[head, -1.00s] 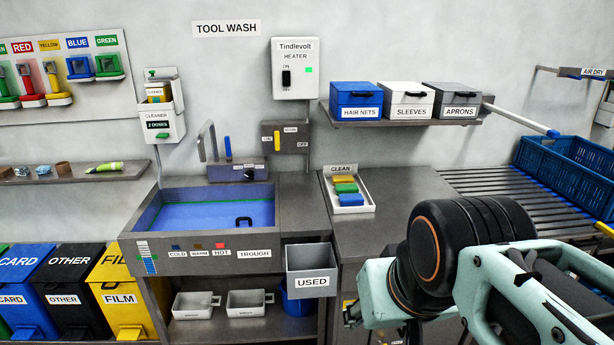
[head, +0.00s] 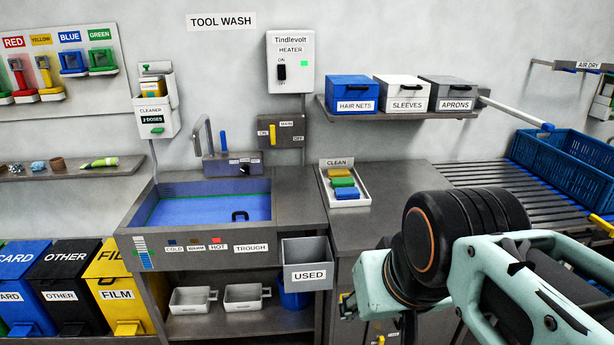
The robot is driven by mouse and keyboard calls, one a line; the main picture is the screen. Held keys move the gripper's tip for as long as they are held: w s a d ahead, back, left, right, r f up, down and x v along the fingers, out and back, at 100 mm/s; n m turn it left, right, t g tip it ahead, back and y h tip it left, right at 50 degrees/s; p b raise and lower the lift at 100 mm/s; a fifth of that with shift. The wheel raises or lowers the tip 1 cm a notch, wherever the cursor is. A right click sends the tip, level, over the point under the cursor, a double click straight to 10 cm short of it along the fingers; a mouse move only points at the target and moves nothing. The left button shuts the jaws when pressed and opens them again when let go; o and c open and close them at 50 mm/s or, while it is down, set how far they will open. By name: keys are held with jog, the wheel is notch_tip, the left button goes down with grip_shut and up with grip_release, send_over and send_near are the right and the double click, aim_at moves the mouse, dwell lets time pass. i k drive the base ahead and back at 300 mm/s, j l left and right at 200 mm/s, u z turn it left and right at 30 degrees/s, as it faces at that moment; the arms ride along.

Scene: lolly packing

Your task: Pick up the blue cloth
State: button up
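The blue cloth (head: 347,193) lies folded at the front of the white CLEAN tray (head: 325,187) on the grey counter. A green cloth (head: 343,182) and a yellow cloth (head: 339,172) lie behind it in the same tray. My arm shows at the lower right, with a black round joint and pale teal links. It is to the right of the tray and apart from it in the picture. The fingers of my gripper cannot be made out in this view.
The wash trough (head: 165,210) is left of the tray. A grey USED bin (head: 308,255) hangs at the counter's front edge. A shelf (head: 390,118) with lidded boxes is above. A blue crate (head: 565,165) stands on the slatted rack at right. The counter (head: 385,185) right of the tray is clear.

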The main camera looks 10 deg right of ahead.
aim_at(350, 193)
jog(key=i+z, duration=0.15)
jog(key=z, duration=0.45)
jog(key=i+j+z, duration=0.15)
jog(key=i+z, duration=0.15)
jog(key=i+j+z, duration=0.25)
jog(key=i, duration=0.2)
